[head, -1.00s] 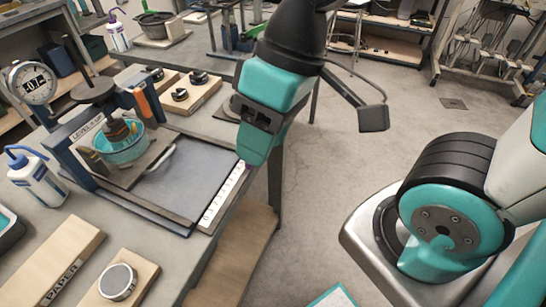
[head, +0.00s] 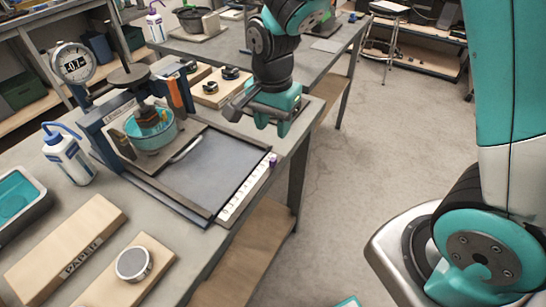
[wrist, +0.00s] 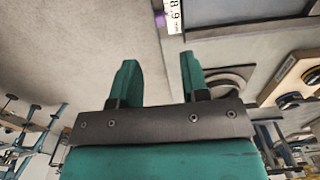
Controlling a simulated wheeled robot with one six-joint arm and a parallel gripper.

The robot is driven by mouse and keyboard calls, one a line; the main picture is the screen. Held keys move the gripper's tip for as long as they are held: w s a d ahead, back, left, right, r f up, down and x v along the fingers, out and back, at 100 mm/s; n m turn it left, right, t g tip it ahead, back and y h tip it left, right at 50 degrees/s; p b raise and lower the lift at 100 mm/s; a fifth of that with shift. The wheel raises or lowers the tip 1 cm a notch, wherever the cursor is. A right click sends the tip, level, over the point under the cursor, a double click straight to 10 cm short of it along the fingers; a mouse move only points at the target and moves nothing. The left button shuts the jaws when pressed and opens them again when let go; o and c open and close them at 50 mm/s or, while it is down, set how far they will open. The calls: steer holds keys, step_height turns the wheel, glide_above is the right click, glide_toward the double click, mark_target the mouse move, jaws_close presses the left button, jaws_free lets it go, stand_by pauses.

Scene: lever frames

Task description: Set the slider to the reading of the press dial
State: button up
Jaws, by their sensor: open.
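The press dial (head: 73,63) is a round gauge on a post at the upper left. Its small display seems to show a 7 after a point, but I cannot read it surely. The white scale strip (head: 243,192) runs along the right edge of the press bed. The purple slider (head: 273,160) sits near the strip's far end. In the wrist view, numerals 8 and 9 show on the strip (wrist: 174,16), and a purple bit of the slider (wrist: 157,5) shows at the top edge. My gripper (wrist: 158,65) is open and empty, apart from the slider. In the head view, my gripper (head: 272,130) is beyond the slider.
The press holds a teal bowl (head: 150,132) beside its flat bed (head: 205,165). Open floor (head: 370,160) is on the right.

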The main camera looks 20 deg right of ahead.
mark_target(273, 159)
step_height(273, 159, down, 11)
steer(key=shift+r, duration=0.2)
jaws_close()
